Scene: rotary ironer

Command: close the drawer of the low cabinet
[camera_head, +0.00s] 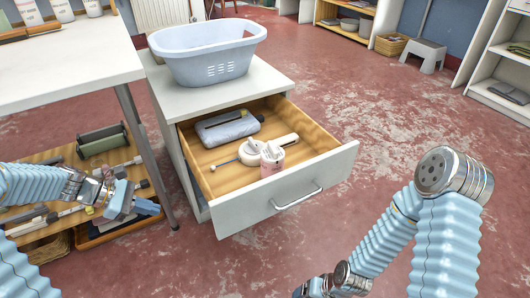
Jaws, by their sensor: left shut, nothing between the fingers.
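The low white cabinet (163,101) stands in the middle. Its drawer (240,212) is pulled far out toward the lower right, with a wooden inside and a metal bar handle (297,198) on the front. In the drawer lie a grey-blue pouch (228,129), a round white item with a strap (253,152) and a pink cup (272,160) with white contents. My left gripper (134,203) is shut and empty, left of the drawer front and apart from it. My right gripper (308,290) is at the bottom edge, below the handle; its fingers are cut off or hidden.
A light blue basket (208,62) stands on the cabinet top. A white table (70,70) with a metal leg and a lower wooden shelf of rolls and tools is at left. The red floor right of the drawer is clear; shelves and a step stool (424,52) stand behind.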

